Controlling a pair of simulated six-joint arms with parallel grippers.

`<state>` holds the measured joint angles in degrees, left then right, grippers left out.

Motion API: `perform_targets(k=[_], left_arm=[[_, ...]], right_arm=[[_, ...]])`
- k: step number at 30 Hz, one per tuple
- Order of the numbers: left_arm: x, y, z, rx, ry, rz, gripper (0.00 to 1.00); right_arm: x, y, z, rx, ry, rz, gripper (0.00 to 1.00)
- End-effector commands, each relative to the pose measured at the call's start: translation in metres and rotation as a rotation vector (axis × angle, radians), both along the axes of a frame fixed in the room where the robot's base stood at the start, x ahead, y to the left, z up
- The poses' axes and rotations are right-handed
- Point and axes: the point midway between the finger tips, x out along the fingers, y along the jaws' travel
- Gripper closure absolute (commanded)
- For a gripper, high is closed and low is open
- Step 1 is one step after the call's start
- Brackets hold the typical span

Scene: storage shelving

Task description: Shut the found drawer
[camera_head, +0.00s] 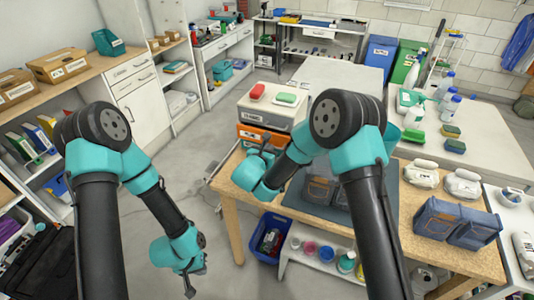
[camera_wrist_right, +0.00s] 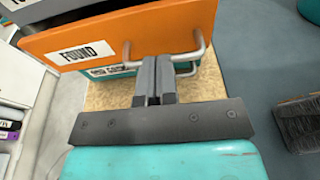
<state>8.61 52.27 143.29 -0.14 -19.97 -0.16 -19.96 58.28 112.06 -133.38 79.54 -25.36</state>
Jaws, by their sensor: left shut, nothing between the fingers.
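The orange found drawer (camera_wrist_right: 95,42) has a "FOUND" label and a bent metal handle in the right wrist view. In the head view its orange front (camera_head: 250,134) shows below the grey top drawer of a small drawer unit (camera_head: 272,106). It stands forward of the teal front (camera_wrist_right: 110,71) below it; how far is unclear. My right gripper (camera_wrist_right: 157,65) has its fingers together at the middle of the handle, overlapping the bar; contact is unclear. My left gripper (camera_head: 190,289) is shut and empty, hanging low over the floor, away from the drawer.
The drawer unit stands on a wooden workbench (camera_head: 232,171) with a grey mat (camera_head: 385,204). A red and a green item lie on its top. A blue crate (camera_head: 270,238) sits under the bench.

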Motion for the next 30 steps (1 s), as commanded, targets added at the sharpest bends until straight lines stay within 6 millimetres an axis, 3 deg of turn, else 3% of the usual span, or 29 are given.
perform_targets(k=[6, 17, 23, 30], left_arm=[[0.000, 0.000, 0.000, 0.000, 0.000, 0.000, 1.00], [0.000, 0.000, 0.000, 0.000, 0.000, 0.000, 1.00], [0.000, 0.000, 0.000, 0.000, 0.000, 0.000, 1.00], [0.000, 0.000, 0.000, 0.000, 0.000, 0.000, 1.00]], right_arm=[[0.026, -0.012, 0.000, -0.001, 0.000, -0.001, 1.00], [0.029, -0.014, 0.000, 0.001, 0.000, -0.004, 1.00], [0.019, -0.009, 0.003, 0.001, -0.002, -0.002, 1.00], [-0.017, 0.011, 0.010, -0.004, 0.002, 0.011, 1.00]])
